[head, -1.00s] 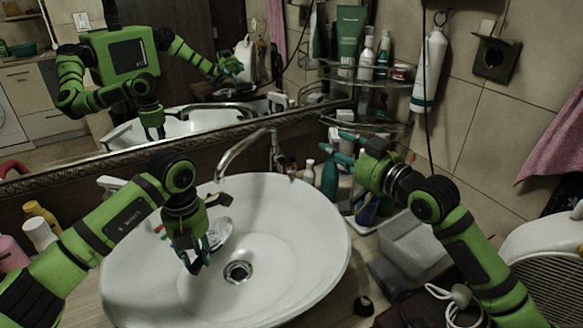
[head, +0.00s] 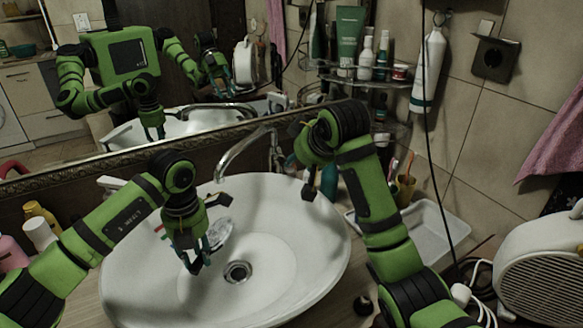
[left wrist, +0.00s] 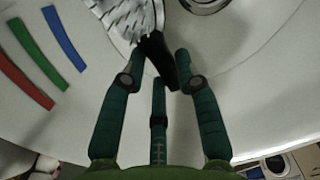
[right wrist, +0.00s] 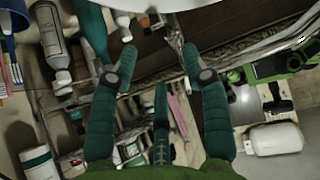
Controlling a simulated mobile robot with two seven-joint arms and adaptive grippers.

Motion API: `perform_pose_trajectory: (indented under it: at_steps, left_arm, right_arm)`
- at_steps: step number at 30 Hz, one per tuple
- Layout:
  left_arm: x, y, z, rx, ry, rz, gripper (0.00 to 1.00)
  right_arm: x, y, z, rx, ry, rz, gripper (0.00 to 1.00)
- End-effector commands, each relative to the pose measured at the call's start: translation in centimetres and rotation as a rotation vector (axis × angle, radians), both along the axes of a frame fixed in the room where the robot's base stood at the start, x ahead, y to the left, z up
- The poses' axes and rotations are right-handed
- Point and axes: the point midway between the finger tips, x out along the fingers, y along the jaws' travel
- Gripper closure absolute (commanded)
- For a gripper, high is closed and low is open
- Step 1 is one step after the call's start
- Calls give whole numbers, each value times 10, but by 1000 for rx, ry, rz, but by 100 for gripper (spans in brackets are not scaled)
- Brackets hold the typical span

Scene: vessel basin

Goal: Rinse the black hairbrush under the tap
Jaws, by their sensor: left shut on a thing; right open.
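The black hairbrush (left wrist: 154,58) has pale bristles on its head and a dark handle. In the left wrist view my left gripper (left wrist: 158,75) is shut on the handle. In the head view the brush head (head: 221,233) shows beside my left gripper (head: 195,265), low over the white basin (head: 318,270), left of the drain. The chrome tap (head: 238,148) arches over the basin's back edge; I see no water stream. My right gripper (head: 310,165) is near the tap, to its right; its fingertips are hard to make out there. In the right wrist view my right gripper (right wrist: 158,58) is open and empty.
A large mirror (head: 180,80) stands behind the basin. Bottles (head: 328,180) crowd the back right, below a wire shelf (head: 370,80). A white tray (head: 430,230) lies right of the basin. Bottles (head: 40,232) stand at the left. The basin's right half is clear.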

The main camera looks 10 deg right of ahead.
Motion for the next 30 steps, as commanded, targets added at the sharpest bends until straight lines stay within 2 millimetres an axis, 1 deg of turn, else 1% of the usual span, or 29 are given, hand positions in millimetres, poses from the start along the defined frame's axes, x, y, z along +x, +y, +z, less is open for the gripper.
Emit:
perform_pose_trajectory:
  at_steps: [1, 3, 9, 12, 18, 29, 30]
  left_arm:
    - [0, 0, 0, 0, -1, 0, 100]
    - [0, 0, 0, 0, -1, 0, 100]
    - [0, 0, 0, 0, -1, 0, 100]
    - [0, 0, 0, 0, -1, 0, 100]
    - [0, 0, 0, 0, -1, 0, 100]
    - [0, 0, 0, 0, -1, 0, 100]
    - [0, 0, 0, 0, -1, 0, 100]
  right_arm:
    - [6, 2, -9, -1, 6, 0, 53]
    - [17, 4, -19, 0, 5, 0, 53]
    - [43, 12, -45, -1, 2, 0, 53]
    - [53, 14, -55, -1, 2, 0, 53]
    - [65, 17, -66, 1, -2, -1, 53]
    - [68, 18, -69, 1, -2, -1, 53]
    - [68, 18, -69, 1, -2, -1, 57]
